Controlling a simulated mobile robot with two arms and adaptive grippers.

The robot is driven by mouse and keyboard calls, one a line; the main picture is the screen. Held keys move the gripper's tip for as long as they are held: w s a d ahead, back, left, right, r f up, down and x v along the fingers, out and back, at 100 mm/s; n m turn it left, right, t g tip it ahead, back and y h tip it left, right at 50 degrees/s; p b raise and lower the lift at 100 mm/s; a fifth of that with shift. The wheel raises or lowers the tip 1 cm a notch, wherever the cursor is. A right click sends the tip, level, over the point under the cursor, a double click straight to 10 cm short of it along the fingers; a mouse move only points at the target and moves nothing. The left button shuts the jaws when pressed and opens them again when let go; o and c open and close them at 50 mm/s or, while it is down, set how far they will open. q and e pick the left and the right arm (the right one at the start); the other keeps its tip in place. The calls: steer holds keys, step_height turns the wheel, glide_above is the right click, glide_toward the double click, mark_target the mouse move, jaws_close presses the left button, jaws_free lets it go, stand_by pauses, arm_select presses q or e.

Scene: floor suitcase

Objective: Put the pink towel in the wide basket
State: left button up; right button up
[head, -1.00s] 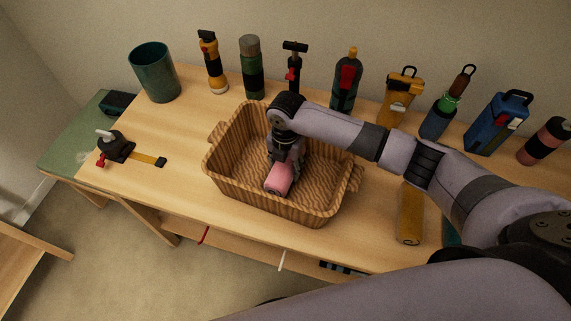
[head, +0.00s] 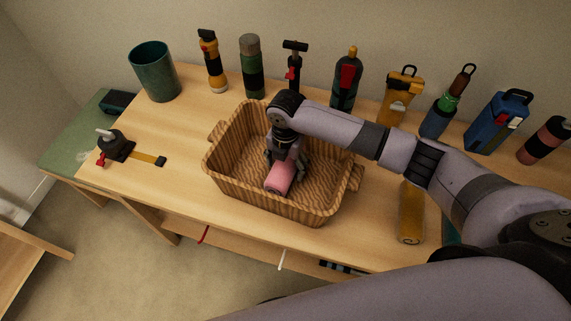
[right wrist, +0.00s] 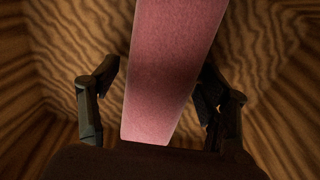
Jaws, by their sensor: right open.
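The pink towel (head: 279,179) is a rolled cylinder lying on the floor of the wide wicker basket (head: 225,178). It also fills the middle of the right wrist view (right wrist: 168,75). My right gripper (head: 284,166) reaches down into the basket over the towel. In the right wrist view its two fingers (right wrist: 160,98) stand open on either side of the towel, with a gap at the left finger; the right finger is close to the towel's edge. The basket's striped walls surround both. My left gripper is not in view.
Several bottles, flashlights and tools stand along the back of the wooden table (head: 185,175). A teal cup (head: 154,72) stands at the back left. A yellow-brown roll (head: 411,212) lies right of the basket. A strap clamp (head: 117,148) lies at the left.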

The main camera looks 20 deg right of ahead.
step_height(320, 180, up, 12)
steer(key=shift+f+b, duration=0.1)
steer(key=shift+b, duration=0.3)
stand_by(0.3)
